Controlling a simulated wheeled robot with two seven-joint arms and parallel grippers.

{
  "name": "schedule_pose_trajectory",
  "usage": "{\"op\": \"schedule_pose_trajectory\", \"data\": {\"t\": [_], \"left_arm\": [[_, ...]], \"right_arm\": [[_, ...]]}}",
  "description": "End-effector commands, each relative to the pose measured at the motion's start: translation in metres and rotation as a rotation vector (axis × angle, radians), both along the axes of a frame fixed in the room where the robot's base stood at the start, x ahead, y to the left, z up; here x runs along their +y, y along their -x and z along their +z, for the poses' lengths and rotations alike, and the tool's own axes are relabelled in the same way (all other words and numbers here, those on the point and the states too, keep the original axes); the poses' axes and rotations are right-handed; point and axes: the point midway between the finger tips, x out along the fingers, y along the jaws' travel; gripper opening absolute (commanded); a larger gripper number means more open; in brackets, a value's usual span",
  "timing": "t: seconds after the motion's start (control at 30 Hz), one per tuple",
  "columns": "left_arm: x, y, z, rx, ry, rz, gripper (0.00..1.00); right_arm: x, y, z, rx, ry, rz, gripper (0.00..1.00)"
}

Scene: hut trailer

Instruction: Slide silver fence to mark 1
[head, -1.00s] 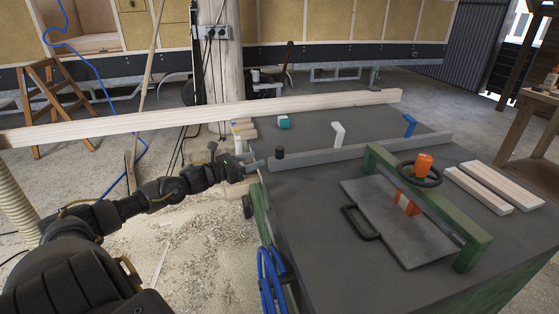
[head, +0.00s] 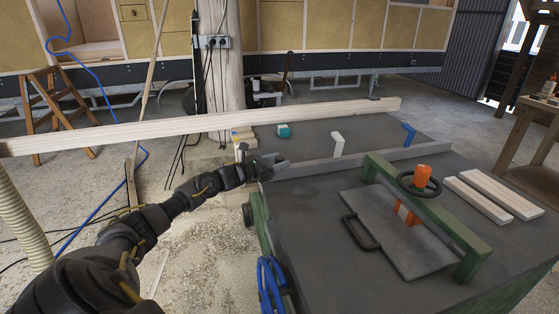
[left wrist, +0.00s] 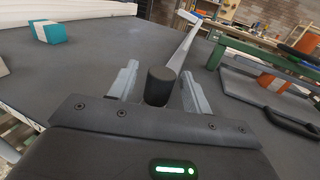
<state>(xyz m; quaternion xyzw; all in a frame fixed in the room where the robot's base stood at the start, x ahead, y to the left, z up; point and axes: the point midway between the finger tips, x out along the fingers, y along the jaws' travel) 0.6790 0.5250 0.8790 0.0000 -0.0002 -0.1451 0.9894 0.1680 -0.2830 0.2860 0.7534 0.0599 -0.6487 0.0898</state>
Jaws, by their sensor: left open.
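The silver fence (head: 350,157) is a long grey bar lying across the dark table top. In the left wrist view the fence (left wrist: 184,44) runs away from a dark round knob (left wrist: 158,86) at its near end. My left gripper (head: 276,163) is at the fence's left end and hides the knob in the head view. In the left wrist view the open fingers (left wrist: 158,80) stand on either side of the knob, with gaps visible beside it. No mark labelled 1 can be read. My right gripper is not in view.
A teal-and-white block (head: 284,131), a white block (head: 337,143) and a blue block (head: 408,134) stand behind the fence. A long pale beam (head: 200,122) spans the far side. A green frame (head: 425,215) with an orange-topped wheel (head: 420,180) stands in front.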

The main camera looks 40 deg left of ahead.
Motion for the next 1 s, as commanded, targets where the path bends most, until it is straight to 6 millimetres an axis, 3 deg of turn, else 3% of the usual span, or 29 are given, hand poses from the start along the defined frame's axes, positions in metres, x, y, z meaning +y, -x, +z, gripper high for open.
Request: {"op": "schedule_pose_trajectory", "data": {"t": [0.4, 0.8, 1.0], "left_arm": [[-0.0029, -0.0075, -0.0004, 0.001, 0.000, -0.001, 0.49], [-0.0026, -0.0073, -0.0002, 0.001, 0.000, -0.001, 0.00], [-0.0015, -0.0074, -0.0008, 0.001, 0.000, 0.000, 0.00]], "right_arm": [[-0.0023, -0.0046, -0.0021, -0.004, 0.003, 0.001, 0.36], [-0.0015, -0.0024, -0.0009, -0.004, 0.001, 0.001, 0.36], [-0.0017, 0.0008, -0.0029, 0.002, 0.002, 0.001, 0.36]]}}
